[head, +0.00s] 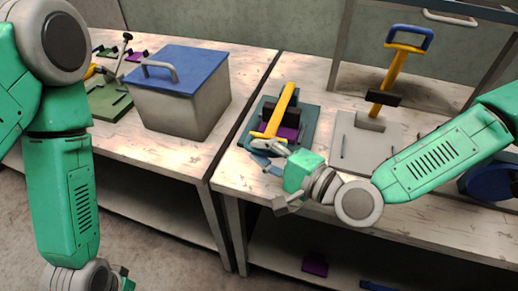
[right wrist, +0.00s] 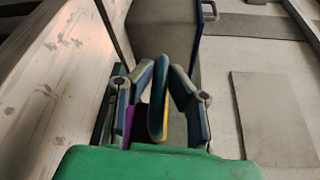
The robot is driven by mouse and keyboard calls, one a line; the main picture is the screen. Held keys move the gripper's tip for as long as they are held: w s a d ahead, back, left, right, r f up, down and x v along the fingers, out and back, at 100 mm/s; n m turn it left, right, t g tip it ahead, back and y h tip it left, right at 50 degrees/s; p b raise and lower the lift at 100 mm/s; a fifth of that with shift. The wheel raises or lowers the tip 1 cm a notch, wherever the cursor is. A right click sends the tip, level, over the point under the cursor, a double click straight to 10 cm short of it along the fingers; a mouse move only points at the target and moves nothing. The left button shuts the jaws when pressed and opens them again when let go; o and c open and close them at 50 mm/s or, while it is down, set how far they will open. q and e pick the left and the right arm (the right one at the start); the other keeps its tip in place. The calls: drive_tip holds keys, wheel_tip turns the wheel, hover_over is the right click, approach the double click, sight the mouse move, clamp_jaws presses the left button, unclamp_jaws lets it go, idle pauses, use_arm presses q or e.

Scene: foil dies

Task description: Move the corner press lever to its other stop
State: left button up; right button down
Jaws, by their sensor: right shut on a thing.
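A press with a dark teal base (head: 309,128) stands at the left front corner of the right-hand table. Its yellow lever (head: 283,107) leans, with a yellow crossbar at the near end. A purple block (head: 289,132) and a dark block sit under it. My right gripper (head: 266,148) is at the near end of this lever. In the right wrist view, the fingers (right wrist: 160,78) are shut on the lever's blue loop handle (right wrist: 159,105). The fingers partly hide the handle in the head view. My left gripper (head: 122,281) is mostly cut off at the bottom left.
A second press with a grey base (head: 355,150) has a raised yellow lever (head: 391,78) with a blue handle. A grey box with a blue lid (head: 182,62) stands on the left table near a green-based fixture (head: 108,101). A narrow gap separates the tables. A blue round object (head: 485,184) lies right.

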drive_tip(key=w+d+r+m+g+p, duration=0.1)
drive_tip(key=w+r+m+p, duration=0.2)
drive_tip(key=r+p, duration=0.35)
drive_tip(key=w+d+r+m+g+p, duration=0.1)
drive_tip(key=w+r+m+g+p, duration=0.15)
drive_tip(key=r, duration=0.65)
drive_tip(key=w+d+r, duration=0.2)
drive_tip(key=w+r, duration=0.2)
drive_tip(key=w, duration=0.3)
drive_tip(key=w+d+r+p, duration=0.1)
drive_tip(key=w+d+r, duration=0.1)
drive_tip(key=w+r, duration=0.3)
drive_tip(key=w+m, duration=0.1)
drive_tip(key=w, duration=0.2)
drive_tip(key=shift+d+h, duration=0.3)
drive_tip(key=shift+d, duration=0.1)
drive_tip(key=shift+w+r, duration=0.1)
drive_tip(key=shift+r, duration=0.05)
drive_tip(key=c, duration=1.6)
unclamp_jaws()
drive_tip(key=shift+o, duration=0.2)
drive_tip(key=shift+w, duration=0.1)
drive_tip(key=shift+d, duration=0.1)
